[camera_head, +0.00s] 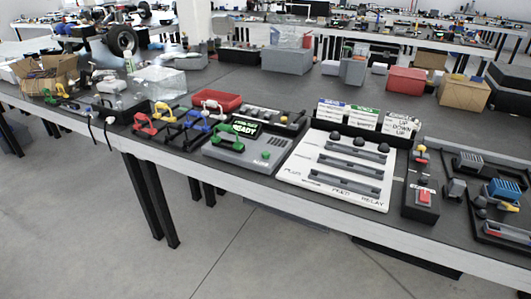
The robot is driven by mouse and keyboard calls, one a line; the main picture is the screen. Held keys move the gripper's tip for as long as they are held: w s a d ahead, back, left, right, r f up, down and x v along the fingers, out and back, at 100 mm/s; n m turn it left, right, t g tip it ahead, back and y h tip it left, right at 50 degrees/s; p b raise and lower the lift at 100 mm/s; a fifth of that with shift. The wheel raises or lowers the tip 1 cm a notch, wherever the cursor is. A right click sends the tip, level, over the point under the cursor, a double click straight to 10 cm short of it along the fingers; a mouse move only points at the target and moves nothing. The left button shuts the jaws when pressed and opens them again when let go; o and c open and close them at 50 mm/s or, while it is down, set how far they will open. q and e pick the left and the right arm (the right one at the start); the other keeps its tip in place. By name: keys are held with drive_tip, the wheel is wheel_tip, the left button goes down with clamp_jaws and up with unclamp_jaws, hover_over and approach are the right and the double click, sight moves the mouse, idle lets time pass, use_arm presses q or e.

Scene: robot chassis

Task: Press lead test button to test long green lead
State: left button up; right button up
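A grey tester box (249,162) stands at the table's front edge, left of the white board. Its dark screen (246,127) reads "READY" in green. Green lead parts (224,131) lie at the left of the box, with another green piece (238,146) on its top. I cannot tell the lead's full length or how its ends connect. Small green marks (264,155) show on the box's right front; I cannot tell which is the test button. Neither of my grippers is in view.
Red, yellow, blue and white handled leads (143,123) stand on black racks to the left. A white board (325,168) with grey rails and label cards is right of the tester. A black box with a red button (424,196) is farther right. A red tray (216,100) lies behind.

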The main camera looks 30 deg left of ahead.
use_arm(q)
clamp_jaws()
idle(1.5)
